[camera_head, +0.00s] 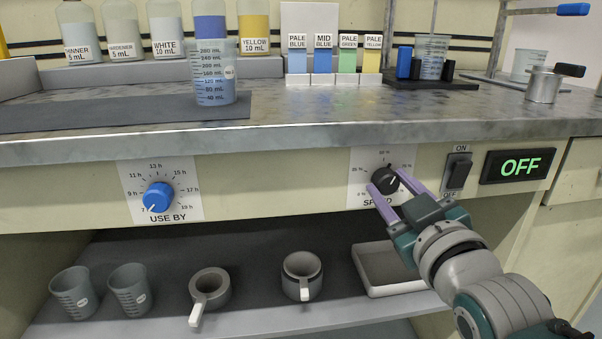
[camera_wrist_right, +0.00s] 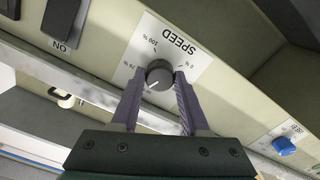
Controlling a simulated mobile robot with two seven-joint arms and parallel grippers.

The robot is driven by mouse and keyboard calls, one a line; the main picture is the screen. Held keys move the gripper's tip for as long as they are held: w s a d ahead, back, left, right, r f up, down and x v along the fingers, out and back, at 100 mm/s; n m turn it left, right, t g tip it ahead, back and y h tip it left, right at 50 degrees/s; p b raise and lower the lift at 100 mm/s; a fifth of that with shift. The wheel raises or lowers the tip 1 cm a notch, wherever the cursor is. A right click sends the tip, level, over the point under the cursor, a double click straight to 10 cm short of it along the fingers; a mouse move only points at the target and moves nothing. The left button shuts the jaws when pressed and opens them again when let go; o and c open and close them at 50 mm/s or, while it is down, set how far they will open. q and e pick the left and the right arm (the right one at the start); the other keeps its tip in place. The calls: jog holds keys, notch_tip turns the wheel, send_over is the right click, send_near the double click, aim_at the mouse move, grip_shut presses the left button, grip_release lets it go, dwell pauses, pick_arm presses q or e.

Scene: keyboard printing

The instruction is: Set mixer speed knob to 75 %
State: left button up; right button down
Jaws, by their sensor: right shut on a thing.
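The SPEED knob (camera_head: 384,179) is a small dark round knob on a white dial plate on the bench front. It also shows in the wrist view (camera_wrist_right: 160,73), upside down, with its white mark towards the lower left, apparently between the 50 % and 75 % labels. My right gripper (camera_head: 385,188) has its purple fingers on either side of the knob and is shut on it; the fingers also show in the wrist view (camera_wrist_right: 160,82). The fingers hide part of the SPEED lettering and lower right scale in the head view. My left gripper is not in view.
Right of the dial are a black ON/OFF switch (camera_head: 457,173) and a display (camera_head: 517,166) reading OFF in green. A blue USE BY knob (camera_head: 158,197) is to the left. A shelf below holds cups and a white tray (camera_head: 369,273). A beaker (camera_head: 214,80) stands on the bench.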

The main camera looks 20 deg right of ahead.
jog(key=m+p, duration=0.1)
jog(key=m, duration=0.3)
jog(key=shift+r+m, duration=0.1)
jog(key=shift+m, duration=0.2)
jog(key=shift+m+p, duration=0.65)
jog(key=shift+m, duration=1.25)
jog(key=shift+c, duration=2)
grip_release()
jog(key=p+v, duration=0.2)
jog(key=v, duration=0.8)
jog(key=shift+p, duration=0.4)
jog(key=shift+d, duration=0.1)
